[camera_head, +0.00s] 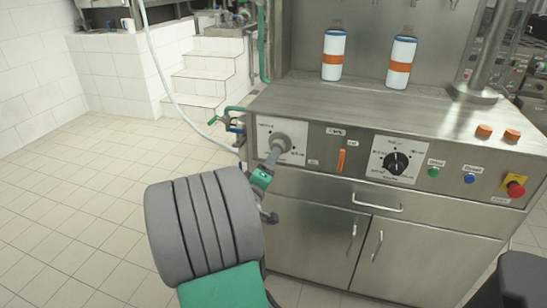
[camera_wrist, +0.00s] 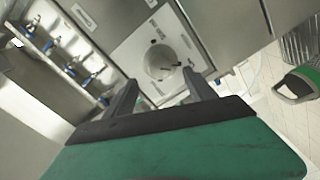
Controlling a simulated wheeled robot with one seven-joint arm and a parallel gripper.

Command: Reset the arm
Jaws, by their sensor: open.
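My gripper (camera_head: 274,154) is at the left end of the machine's front panel, and its fingers point at the large grey round knob (camera_head: 282,142). In the wrist view the two dark fingers of my gripper (camera_wrist: 160,77) stand apart with nothing held. The knob (camera_wrist: 160,61) shows ahead of them on its pale plate, between the fingertips in the picture. Whether a finger touches the knob I cannot tell. My arm hides part of the floor and the machine's lower left side.
Two white bottles with orange bands, one left (camera_head: 333,55) and one right (camera_head: 401,62), stand on the steel counter (camera_head: 300,100). The panel carries an orange switch (camera_head: 341,160), a black dial (camera_head: 396,163) and a red emergency button (camera_head: 515,188). Tiled floor (camera_head: 70,200) at left is clear.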

